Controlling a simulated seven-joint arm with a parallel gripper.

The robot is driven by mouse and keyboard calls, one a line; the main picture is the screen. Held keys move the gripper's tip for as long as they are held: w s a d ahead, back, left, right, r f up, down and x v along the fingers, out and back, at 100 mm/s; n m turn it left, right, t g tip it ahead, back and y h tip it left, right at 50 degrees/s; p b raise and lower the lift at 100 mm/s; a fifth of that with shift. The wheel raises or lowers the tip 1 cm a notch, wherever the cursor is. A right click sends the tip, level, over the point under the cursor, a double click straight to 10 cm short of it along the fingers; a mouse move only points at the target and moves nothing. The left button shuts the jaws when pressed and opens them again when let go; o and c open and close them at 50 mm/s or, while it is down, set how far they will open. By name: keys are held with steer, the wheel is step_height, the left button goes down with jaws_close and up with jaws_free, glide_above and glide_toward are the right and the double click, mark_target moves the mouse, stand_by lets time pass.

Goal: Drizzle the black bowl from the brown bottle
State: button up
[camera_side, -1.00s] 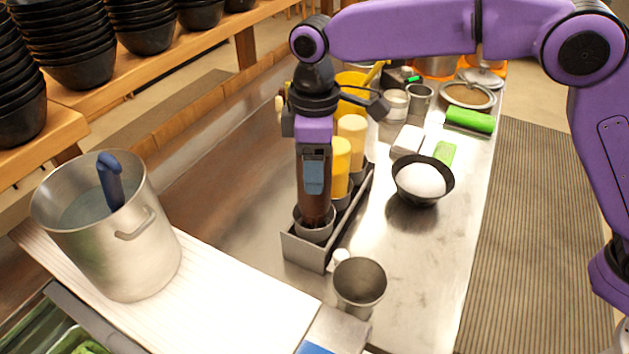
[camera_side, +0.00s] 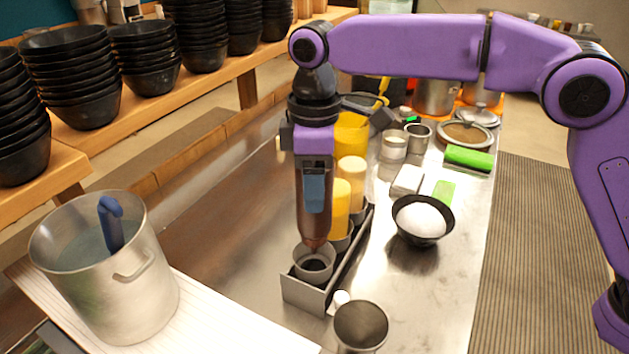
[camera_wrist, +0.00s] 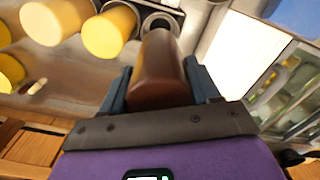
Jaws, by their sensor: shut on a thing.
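The brown bottle (camera_side: 314,222) is held upright with its tip pointing down, just above a round cup (camera_side: 314,264) in the grey rack (camera_side: 304,293). The cup's opening now shows below the tip. My gripper (camera_side: 315,190) is shut on the bottle. In the wrist view the bottle (camera_wrist: 160,70) sits between the two blue-grey fingers (camera_wrist: 160,88). The black bowl (camera_side: 423,238), holding a white mound (camera_side: 421,217), stands on the steel counter to the right of the rack, clear of the bottle.
Two yellow-toned bottles (camera_side: 340,205) stand in the rack behind the brown one. A metal cup (camera_side: 360,324) is at the front. A large pot (camera_side: 105,265) stands at left. White and green blocks (camera_side: 407,180) lie behind the bowl. Stacked black bowls (camera_side: 70,80) fill the shelf.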

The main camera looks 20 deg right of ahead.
steer(key=shift+r, duration=0.6)
